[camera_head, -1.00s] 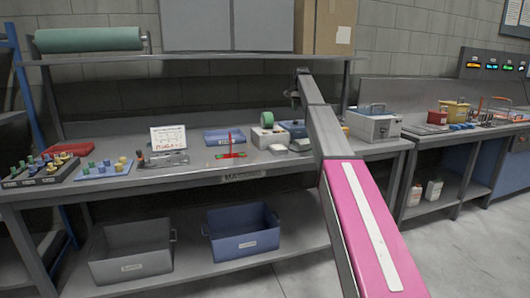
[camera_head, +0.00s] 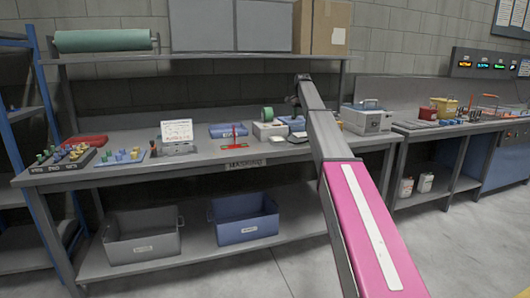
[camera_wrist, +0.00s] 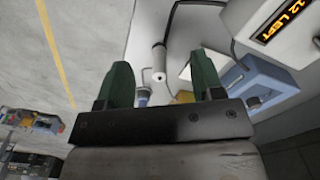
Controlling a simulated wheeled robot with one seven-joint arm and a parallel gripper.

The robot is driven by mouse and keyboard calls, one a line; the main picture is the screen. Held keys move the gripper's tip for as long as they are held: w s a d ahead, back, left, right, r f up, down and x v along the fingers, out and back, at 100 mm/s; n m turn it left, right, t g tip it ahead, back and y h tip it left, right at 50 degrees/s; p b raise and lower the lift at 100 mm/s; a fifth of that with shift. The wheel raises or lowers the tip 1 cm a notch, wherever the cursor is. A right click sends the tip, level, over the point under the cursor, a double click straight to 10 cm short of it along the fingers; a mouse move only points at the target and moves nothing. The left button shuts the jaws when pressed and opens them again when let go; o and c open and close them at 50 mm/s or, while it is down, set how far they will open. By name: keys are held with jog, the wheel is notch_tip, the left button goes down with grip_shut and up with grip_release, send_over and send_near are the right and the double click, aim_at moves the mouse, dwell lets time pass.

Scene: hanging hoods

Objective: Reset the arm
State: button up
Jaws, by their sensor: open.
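My gripper (camera_wrist: 162,82) shows in the wrist view as two dark green fingers held wide apart on a dark bar. Nothing sits between the fingertips. Behind them is a pale surface with a white cylinder (camera_wrist: 159,62) and a blue-and-white device (camera_wrist: 245,82); none is clearly touched. In the head view my arm, with a pink panel, reaches up and away across the workbench in the picture. My gripper cannot be made out there.
A workbench (camera_head: 205,168) carries parts trays, a card and a white box (camera_head: 367,120). Two bins, grey (camera_head: 143,240) and blue (camera_head: 245,222), stand on its lower shelf. A second bench is at right. A lit display (camera_wrist: 281,20) reads "12 LEFT". Open floor lies in front.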

jog(key=s+f+n, duration=0.2)
jog(key=s+f, duration=1)
jog(key=f, duration=0.2)
jog(key=s+f+n, duration=0.2)
jog(key=s+f, duration=0.9)
jog(key=f, duration=0.4)
jog(key=s+f+n, duration=0.1)
jog(key=s+f, duration=0.4)
jog(key=s, duration=0.6)
jog(key=s+f+n, duration=0.1)
jog(key=s+f, duration=0.5)
jog(key=s, duration=0.4)
jog(key=s+f+n, duration=0.2)
jog(key=s+f, duration=0.3)
jog(key=s, duration=0.6)
jog(key=shift+s+f, duration=0.2)
jog(key=shift+s, duration=0.15)
